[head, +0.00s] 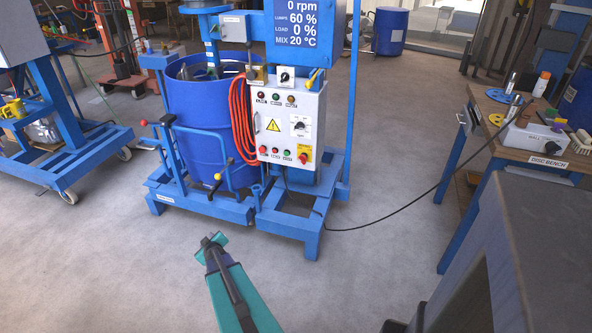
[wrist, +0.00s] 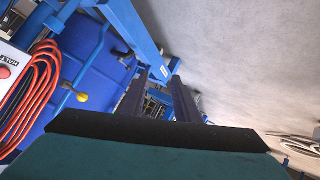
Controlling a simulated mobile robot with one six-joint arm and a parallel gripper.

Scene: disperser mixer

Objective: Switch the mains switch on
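The mixer's pale control box (head: 290,128) faces me in the head view. It carries a black rotary switch on a white plate (head: 300,126), a red knob on a yellow plate (head: 304,154), small buttons and lamps. Another dark rotary switch on a white plate (head: 286,77) sits above it. The labels are too small to tell which is the mains switch. My gripper (head: 212,243) is low in front of the mixer, well short of the box and apart from everything. In the wrist view its two dark fingers (wrist: 160,88) stand apart with nothing between them.
A blue drum (head: 200,120) stands left of the box, with a coiled orange hose (head: 241,122) between them. The display (head: 297,22) reads 0 rpm. A black cable (head: 400,207) runs right to a bench (head: 545,150).

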